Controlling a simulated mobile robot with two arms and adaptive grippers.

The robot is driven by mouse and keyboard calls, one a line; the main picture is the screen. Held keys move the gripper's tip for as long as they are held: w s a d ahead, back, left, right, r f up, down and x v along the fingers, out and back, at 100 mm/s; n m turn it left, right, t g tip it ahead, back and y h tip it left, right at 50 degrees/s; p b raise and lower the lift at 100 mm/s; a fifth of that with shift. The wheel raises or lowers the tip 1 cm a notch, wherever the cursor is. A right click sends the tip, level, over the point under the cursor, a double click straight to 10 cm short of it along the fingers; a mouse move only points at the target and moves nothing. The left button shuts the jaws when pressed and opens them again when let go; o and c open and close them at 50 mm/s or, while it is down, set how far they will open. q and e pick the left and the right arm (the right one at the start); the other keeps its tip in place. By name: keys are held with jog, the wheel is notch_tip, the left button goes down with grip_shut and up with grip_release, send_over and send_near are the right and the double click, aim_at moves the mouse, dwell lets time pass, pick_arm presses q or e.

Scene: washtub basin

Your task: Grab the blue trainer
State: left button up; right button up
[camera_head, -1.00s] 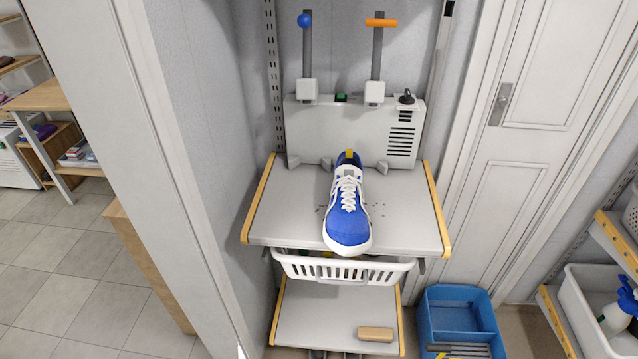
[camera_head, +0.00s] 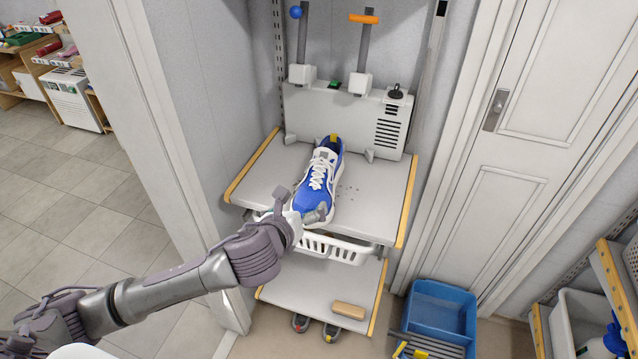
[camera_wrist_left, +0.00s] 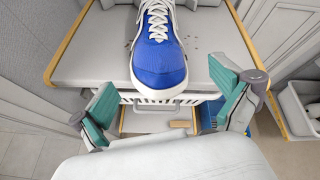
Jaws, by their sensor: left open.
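The blue trainer (camera_head: 318,181) has white laces and a white sole. It stands upright on the upper grey shelf (camera_head: 370,205), its toe at the shelf's front edge and its heel toward the back. In the left wrist view the trainer (camera_wrist_left: 160,62) is straight ahead, toe nearest. My left gripper (camera_head: 300,204) is open and empty at the toe end, its fingers spread to either side in the head view. In the left wrist view the gripper (camera_wrist_left: 172,108) has its green-padded fingers wide apart, short of the toe. My right gripper is not in view.
A white machine (camera_head: 350,118) with two upright posts stands behind the trainer. A white basket (camera_head: 345,250) hangs under the shelf. A lower shelf holds a tan block (camera_head: 350,311). A blue tub (camera_head: 440,312) stands right. Walls flank the shelf.

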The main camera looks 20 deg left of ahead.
aim_at(309, 195)
pick_arm(q)
jog(key=w+r+m, duration=0.1)
jog(key=w+a+m, duration=0.1)
jog(key=m, duration=0.1)
jog(key=shift+w+r+t, duration=0.25)
jog(key=shift+r+t, duration=0.15)
jog(key=x, duration=0.7)
jog(key=shift+w+d+p, duration=0.1)
jog(key=shift+p, duration=0.25)
jog(key=shift+d+p+x, duration=0.2)
jog(key=shift+p+x, duration=0.2)
jog(key=shift+x, duration=2.6)
jog(key=shift+c, duration=0.3)
jog(key=shift+r, duration=0.1)
jog(key=c, duration=1.4)
